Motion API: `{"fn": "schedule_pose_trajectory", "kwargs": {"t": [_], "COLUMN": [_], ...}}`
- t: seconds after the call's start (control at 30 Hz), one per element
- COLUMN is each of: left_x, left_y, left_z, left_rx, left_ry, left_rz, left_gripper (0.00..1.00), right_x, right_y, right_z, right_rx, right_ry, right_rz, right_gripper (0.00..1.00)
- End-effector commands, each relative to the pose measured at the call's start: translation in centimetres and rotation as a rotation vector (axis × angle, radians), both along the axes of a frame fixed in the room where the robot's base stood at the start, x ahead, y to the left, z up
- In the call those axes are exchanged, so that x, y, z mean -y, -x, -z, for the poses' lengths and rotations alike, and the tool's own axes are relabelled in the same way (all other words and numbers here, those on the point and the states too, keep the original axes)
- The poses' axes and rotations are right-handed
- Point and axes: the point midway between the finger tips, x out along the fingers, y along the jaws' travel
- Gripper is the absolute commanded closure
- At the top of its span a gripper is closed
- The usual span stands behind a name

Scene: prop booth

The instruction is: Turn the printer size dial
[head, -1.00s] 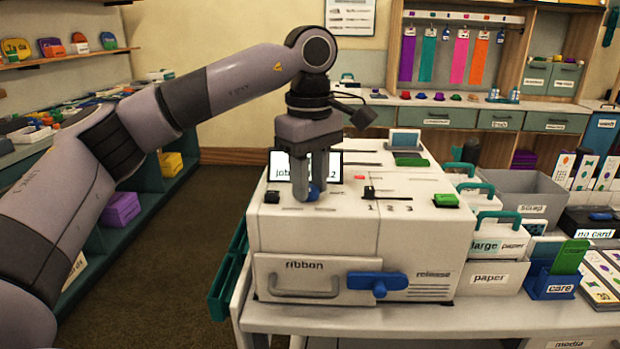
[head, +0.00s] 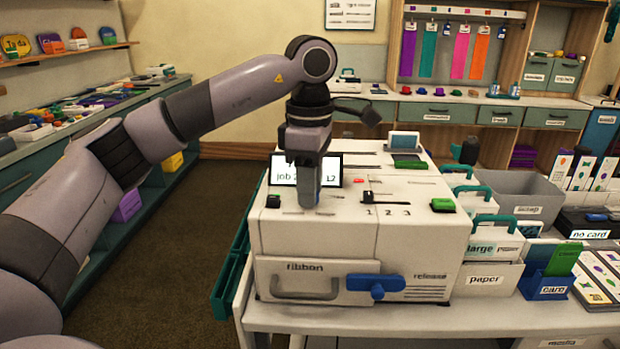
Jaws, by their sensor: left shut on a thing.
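The printer (head: 350,235) is a large white box on a pale table, with a ribbon drawer and a blue release handle on its front. My left gripper (head: 309,203) points straight down at the left part of the printer's top. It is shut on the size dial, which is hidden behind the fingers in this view. The fingers show edge-on, one in front of the other. A small screen (head: 290,170) reading "job" stands just behind the gripper, partly covered by it. A slider (head: 369,196) with marks 1, 2, 3 is to the right. My right gripper is not in view.
A green button (head: 443,205) and a black knob (head: 273,201) are on the printer top. Paper bins (head: 490,275), a grey scrap bin (head: 525,192) and card holders stand close on the right. The floor left of the printer is clear.

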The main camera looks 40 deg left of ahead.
Motion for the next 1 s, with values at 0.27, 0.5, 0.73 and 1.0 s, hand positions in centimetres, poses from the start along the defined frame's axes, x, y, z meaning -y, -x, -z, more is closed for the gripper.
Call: {"fn": "schedule_pose_trajectory", "kwargs": {"t": [0.27, 0.5, 0.73, 1.0], "left_x": [0.04, 0.04, 0.03, 0.03], "left_y": [0.03, 0.01, 0.00, 0.00], "left_z": [0.04, 0.04, 0.06, 0.06], "left_rx": [-0.002, 0.000, 0.000, -0.001], "left_ry": [0.000, 0.000, 0.000, 0.000], "left_rz": [-0.143, -0.195, -0.205, -0.204], "left_gripper": [0.99, 0.99, 0.99, 0.46], "right_x": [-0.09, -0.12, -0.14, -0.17], "right_y": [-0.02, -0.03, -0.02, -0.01], "right_z": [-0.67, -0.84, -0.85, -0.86], "right_rx": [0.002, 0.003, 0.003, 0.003], "right_ry": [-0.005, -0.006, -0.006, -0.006], "right_rz": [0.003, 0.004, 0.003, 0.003], "right_gripper": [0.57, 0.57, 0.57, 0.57]}}
